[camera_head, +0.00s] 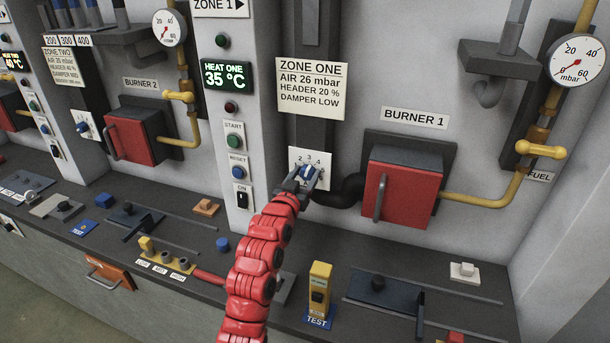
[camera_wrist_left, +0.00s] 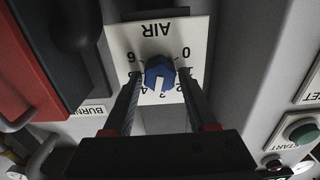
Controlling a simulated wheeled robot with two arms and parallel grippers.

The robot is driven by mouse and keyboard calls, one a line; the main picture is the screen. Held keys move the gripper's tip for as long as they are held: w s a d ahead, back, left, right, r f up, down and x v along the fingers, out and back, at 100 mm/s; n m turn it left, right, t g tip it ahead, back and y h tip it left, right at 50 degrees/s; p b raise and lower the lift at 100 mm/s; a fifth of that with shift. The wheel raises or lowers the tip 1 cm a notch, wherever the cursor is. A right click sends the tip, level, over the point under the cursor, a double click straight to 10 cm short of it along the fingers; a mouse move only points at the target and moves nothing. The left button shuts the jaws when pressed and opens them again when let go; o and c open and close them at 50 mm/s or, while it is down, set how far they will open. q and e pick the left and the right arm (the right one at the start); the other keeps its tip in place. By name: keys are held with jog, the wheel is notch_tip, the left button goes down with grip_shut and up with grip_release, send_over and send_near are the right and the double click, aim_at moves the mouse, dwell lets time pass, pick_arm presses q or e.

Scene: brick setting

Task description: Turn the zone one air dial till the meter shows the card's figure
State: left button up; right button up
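The zone one card (camera_head: 312,88) reads AIR 26 mbar, HEADER 20 %, DAMPER LOW. The air dial is a blue knob on a white plate (camera_head: 324,158) below the card. In the left wrist view the blue knob (camera_wrist_left: 159,70) appears upside down under the word AIR, its white mark near 3 to 4. My left gripper (camera_head: 306,176) is at the dial, and in the left wrist view its fingers (camera_wrist_left: 159,76) stand either side of the knob with small gaps visible. The round mbar meter (camera_head: 577,60) hangs at the upper right; its needle is too small to read surely. My right gripper is out of view.
The red burner 1 box (camera_head: 403,188) and a black pipe (camera_head: 340,192) sit right of the dial. START (camera_head: 234,141), RESET and ON controls stand left. Sliders and a yellow test block (camera_head: 319,288) line the ledge below.

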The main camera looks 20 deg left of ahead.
pick_arm(q)
grip_shut()
jog(key=shift+n+b, duration=0.7)
jog(key=shift+n, duration=0.1)
jog(key=shift+r, duration=0.1)
jog(key=shift+o, duration=2)
grip_release()
jog(key=shift+s, duration=0.1)
